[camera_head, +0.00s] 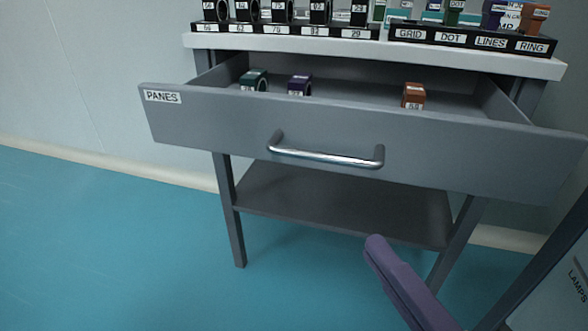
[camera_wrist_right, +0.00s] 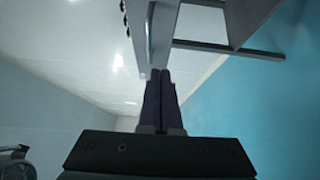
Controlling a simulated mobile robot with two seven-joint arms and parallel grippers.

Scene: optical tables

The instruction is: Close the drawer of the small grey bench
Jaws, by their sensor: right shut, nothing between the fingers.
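The small grey bench (camera_head: 222,190) stands ahead in the head view. Its drawer (camera_head: 215,118), labelled PANES, is pulled open toward me. A silver bar handle (camera_head: 325,157) runs across the drawer front. Inside lie a green piece (camera_head: 254,80), a purple piece (camera_head: 299,85) and an orange-brown piece (camera_head: 413,96). My right gripper (camera_head: 375,243) shows as purple fingers, lower in the picture than the handle and apart from it. In the right wrist view its fingers (camera_wrist_right: 160,76) are together and empty, pointing toward grey bench parts. My left gripper is out of view.
Black racks (camera_head: 285,31) with labelled round pieces stand on the light bench top (camera_head: 480,58). A lower shelf (camera_head: 340,203) spans the legs. A cabinet labelled LAMPS (camera_head: 560,290) stands at the lower right. The blue floor (camera_head: 110,240) at left is clear.

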